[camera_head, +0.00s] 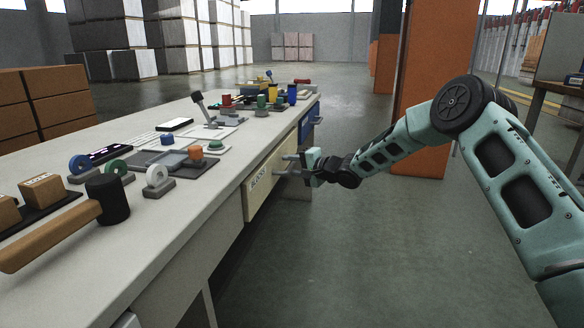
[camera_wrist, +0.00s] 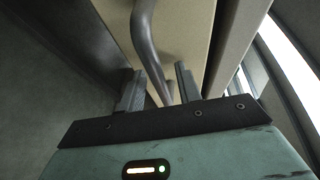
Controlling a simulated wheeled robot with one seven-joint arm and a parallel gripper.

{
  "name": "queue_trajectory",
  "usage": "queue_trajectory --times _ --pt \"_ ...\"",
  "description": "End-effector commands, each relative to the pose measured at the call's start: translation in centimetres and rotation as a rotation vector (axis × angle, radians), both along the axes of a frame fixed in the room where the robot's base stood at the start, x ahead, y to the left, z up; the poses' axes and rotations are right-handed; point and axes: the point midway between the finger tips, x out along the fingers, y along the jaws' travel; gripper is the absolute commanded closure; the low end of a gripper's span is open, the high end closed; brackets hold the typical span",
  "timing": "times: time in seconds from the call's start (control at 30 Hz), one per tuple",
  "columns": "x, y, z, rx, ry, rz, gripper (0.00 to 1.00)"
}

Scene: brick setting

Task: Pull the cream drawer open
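The cream drawer (camera_head: 268,182) is in the front of the long workbench, with a dark printed label on its face. My gripper (camera_head: 292,165) is at the handle, level with the drawer face. In the wrist view, my gripper (camera_wrist: 160,88) has its two fingers apart, one on each side of the handle, with a visible gap beside it. The fingertips partly hide the handle in the head view.
A blue drawer (camera_head: 309,123) with its own handle is just beyond the cream one. The bench top (camera_head: 185,215) carries a mallet (camera_head: 104,200), tape rolls and several small items. An orange pillar (camera_head: 420,90) stands behind my arm. The floor before the bench is clear.

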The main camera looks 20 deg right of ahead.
Motion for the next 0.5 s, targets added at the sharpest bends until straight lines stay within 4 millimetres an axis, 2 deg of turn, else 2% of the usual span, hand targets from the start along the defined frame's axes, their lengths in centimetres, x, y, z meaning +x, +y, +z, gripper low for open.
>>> queue_trajectory --times 0.07,0.17,0.2,0.5 --pt "-0.01 -0.02 0.01 0.0 0.0 0.0 0.66" --pt "-0.01 -0.03 0.02 0.0 0.0 0.0 0.88" --pt "-0.02 -0.04 0.02 0.0 0.0 0.0 0.99" --pt "-0.21 -0.47 0.15 0.0 0.001 -0.002 1.0"
